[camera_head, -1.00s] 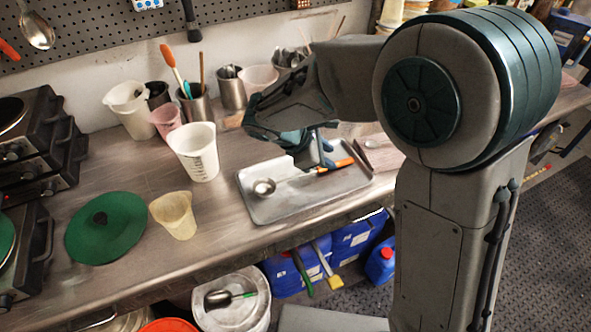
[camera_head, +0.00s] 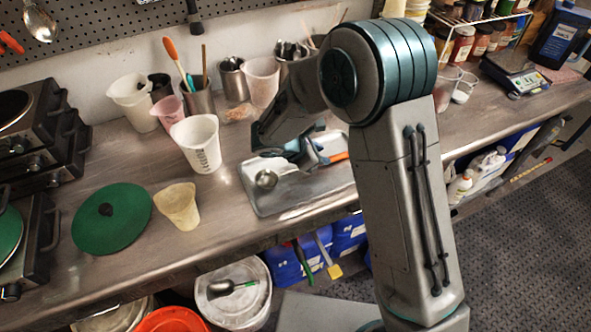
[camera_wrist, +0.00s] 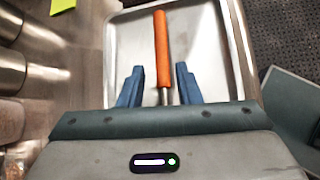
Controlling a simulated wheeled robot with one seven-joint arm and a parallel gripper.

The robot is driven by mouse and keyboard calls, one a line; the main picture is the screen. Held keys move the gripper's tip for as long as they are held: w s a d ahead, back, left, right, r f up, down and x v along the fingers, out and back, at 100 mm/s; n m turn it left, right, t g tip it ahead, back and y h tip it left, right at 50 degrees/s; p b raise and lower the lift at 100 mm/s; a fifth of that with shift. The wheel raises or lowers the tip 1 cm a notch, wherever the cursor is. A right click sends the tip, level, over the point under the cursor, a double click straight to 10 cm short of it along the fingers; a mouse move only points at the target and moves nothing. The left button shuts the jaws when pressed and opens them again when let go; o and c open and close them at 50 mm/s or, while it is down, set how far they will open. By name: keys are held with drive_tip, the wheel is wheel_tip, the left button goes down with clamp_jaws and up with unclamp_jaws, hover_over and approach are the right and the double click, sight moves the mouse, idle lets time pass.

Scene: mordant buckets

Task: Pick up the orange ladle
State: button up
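The orange ladle lies in a shallow metal tray (camera_head: 262,205) on the bench. In the head view its round steel bowl (camera_head: 266,179) is at the tray's left, and part of its orange handle (camera_head: 338,157) shows at the right. My gripper (camera_head: 314,153) is low over the tray, hiding the middle of the ladle. In the wrist view the orange handle (camera_wrist: 161,45) points away from me. My gripper (camera_wrist: 159,70) is open, with one blue finger on each side of the ladle. Gaps show between both fingers and the ladle.
A white measuring cup (camera_head: 197,145), a beige cup (camera_head: 178,206) and a green disc (camera_head: 111,218) stand left of the tray. Metal containers of tools (camera_head: 197,97) are behind it. The bench's front edge runs close to the tray.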

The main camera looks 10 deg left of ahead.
drive_tip(key=shift+f+p+x, duration=0.25)
drive_tip(key=shift+p+x, duration=0.4)
drive_tip(key=shift+x, duration=1.7)
drive_tip(key=shift+s+a, duration=0.15)
drive_tip(key=shift+s, duration=0.05)
clamp_jaws()
drive_tip(key=shift+r, duration=0.1)
drive_tip(key=shift+r, duration=0.55)
wheel_tip(320, 180, up, 3)
drive_tip(key=shift+w+f+b, duration=0.1)
drive_tip(key=shift+f+b, duration=0.05)
drive_tip(key=shift+b, duration=0.45)
drive_tip(key=s+d+r+b, duration=0.2)
drive_tip(key=s+d+r, duration=0.4)
drive_tip(key=s, duration=0.3)
drive_tip(key=shift+s+d+r, duration=0.35)
drive_tip(key=shift+d+r, duration=0.05)
drive_tip(key=shift+r, duration=0.1)
